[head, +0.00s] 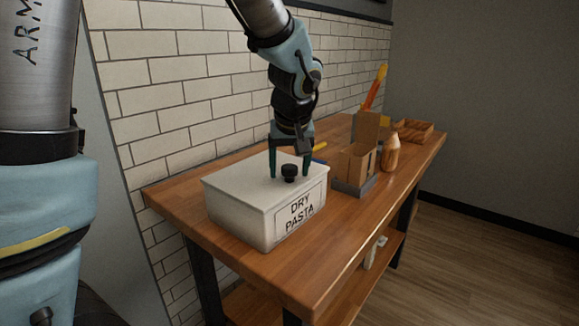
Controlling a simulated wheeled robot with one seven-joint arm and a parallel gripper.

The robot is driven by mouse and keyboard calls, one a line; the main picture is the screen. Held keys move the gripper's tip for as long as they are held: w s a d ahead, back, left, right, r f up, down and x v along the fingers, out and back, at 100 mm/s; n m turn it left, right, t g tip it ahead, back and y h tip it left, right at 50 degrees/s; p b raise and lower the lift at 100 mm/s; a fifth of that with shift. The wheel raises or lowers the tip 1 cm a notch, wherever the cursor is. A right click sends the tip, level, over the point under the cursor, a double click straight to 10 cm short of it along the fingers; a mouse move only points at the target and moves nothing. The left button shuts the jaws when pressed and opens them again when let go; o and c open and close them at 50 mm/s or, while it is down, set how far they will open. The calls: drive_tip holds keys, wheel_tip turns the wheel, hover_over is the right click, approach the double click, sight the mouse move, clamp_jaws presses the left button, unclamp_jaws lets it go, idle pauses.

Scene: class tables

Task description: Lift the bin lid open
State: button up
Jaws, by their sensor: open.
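A white bin (237,219) with a "DRY PASTA" label stands on the wooden table. Its flat white lid (240,184) is closed on top. A small black knob (289,172) sits on the lid near its front right part. My gripper (290,175) points down over the lid, with its two dark green fingers apart, one on each side of the knob. I cannot tell whether the fingers touch the knob or the lid.
The wooden table (310,262) runs along a white brick wall (180,80). Right of the bin stand an open cardboard box (357,164), a wooden bottle-like object (390,152) and a wooden tray (412,131). The table's front strip is clear. A lower shelf (345,283) holds a pale object.

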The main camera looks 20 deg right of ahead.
drive_tip(key=shift+c, duration=0.4)
clamp_jaws()
idle(0.9)
